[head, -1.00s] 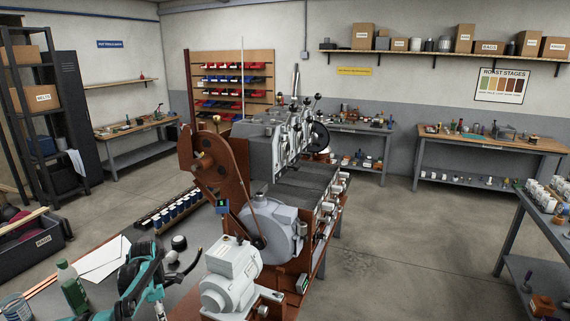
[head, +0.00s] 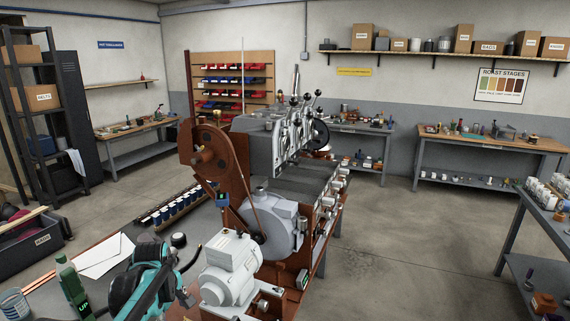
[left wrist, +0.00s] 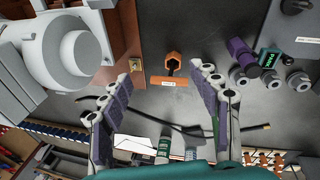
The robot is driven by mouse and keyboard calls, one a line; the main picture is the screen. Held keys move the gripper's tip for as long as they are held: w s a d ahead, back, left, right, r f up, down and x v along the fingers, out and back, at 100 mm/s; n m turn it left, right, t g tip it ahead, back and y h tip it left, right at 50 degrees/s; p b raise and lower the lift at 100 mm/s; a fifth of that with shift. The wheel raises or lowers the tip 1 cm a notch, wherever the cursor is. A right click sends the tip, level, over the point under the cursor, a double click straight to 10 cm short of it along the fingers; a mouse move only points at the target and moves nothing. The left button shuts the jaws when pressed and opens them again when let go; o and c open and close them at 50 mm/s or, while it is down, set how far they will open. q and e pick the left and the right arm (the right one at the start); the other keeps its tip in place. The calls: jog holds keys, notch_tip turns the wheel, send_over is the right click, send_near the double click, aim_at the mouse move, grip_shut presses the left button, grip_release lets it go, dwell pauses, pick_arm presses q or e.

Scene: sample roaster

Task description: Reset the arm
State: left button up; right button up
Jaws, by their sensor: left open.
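My left arm, teal and black, comes in at the bottom left of the head view beside the roaster (head: 265,215). In the left wrist view my left gripper (left wrist: 163,72) has its two purple-padded fingers spread wide, with nothing held between them. Beyond the fingers, an orange piece with a dark hexagonal opening (left wrist: 172,64) and an orange label plate (left wrist: 169,82) are on the dark bench top. My right gripper is in neither view.
The grey motor (head: 230,265) and brown roaster frame stand close to the right of my left arm. A green bottle (head: 70,285), white paper (head: 103,256) and row of small jars (head: 172,212) are nearby. Open floor (head: 400,250) lies to the right.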

pick_arm(q)
jog(key=s+d+f+m+t+b, duration=0.2)
jog(key=s+d+m, duration=0.3)
jog(key=s, duration=0.5)
jog(key=s+d+f+m+t+b, duration=0.2)
jog(key=s+d+m, duration=0.4)
jog(key=s+m, duration=0.4)
notch_tip(320, 180, down, 2)
jog(key=shift+s+d+f+m+t+h+b, duration=0.2)
jog(key=shift+s+d+m+t+h+b, duration=0.15)
jog(key=shift+b, duration=0.5)
